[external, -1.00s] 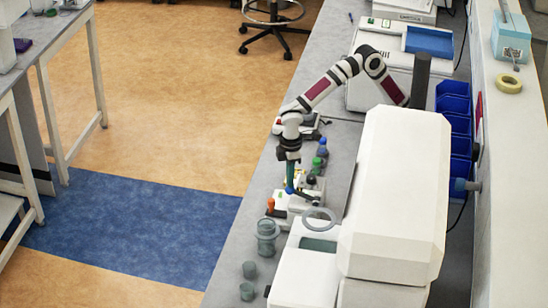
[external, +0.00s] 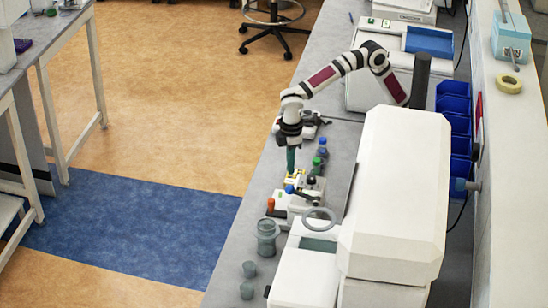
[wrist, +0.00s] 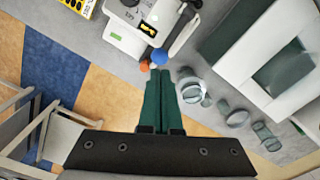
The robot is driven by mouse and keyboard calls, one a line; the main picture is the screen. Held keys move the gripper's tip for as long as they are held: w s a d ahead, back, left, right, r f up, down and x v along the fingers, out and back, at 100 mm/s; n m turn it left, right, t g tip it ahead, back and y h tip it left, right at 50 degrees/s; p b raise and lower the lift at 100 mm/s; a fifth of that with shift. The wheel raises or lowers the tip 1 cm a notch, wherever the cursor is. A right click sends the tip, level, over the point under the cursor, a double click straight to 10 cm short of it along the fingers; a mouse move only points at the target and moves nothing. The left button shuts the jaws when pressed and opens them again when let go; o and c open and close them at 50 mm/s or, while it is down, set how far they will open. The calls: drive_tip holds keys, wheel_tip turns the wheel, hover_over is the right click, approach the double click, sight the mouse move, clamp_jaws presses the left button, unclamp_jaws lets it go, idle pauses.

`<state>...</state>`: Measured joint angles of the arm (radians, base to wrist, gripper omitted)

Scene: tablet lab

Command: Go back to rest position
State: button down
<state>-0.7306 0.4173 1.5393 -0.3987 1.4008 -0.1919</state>
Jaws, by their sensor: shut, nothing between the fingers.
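My gripper (external: 291,169) hangs from my arm, pointing down over the bench, with its green fingers together and nothing between them. In the wrist view my gripper's fingers (wrist: 158,75) lie side by side in front of the dark mount. Just below the fingertips in the external view is a small white device (external: 300,198) with a blue knob (external: 290,189) and a black lever. In the wrist view the blue knob (wrist: 159,57) shows just beyond the fingertips. I cannot tell the exact gap between them.
Bottles with blue and green caps (external: 321,153) stand right of my gripper. A glass jar (external: 267,237) and small beakers (external: 249,269) stand nearer the front edge. A large white machine (external: 395,195) fills the right of the bench.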

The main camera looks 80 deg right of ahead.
drive_tip(key=shift+r, duration=0.4)
drive_tip(key=shift+d, duration=0.1)
drive_tip(key=s+d+r+m, duration=0.1)
drive_tip(key=s+d+m, duration=0.2)
drive_tip(key=d, duration=0.4)
drive_tip(key=s+d+r+m+y, duration=0.1)
drive_tip(key=s+d+m, duration=0.1)
drive_tip(key=s+d, duration=0.35)
drive_tip(key=s+d+r+m, duration=0.1)
drive_tip(key=s+d+m, duration=0.15)
drive_tip(key=d, duration=0.55)
drive_tip(key=s+d+f+m, duration=0.4)
drive_tip(key=s, duration=0.3)
drive_tip(key=shift+s+y, duration=0.25)
drive_tip(key=shift+y, duration=0.15)
drive_tip(key=c, duration=1.6)
unclamp_jaws()
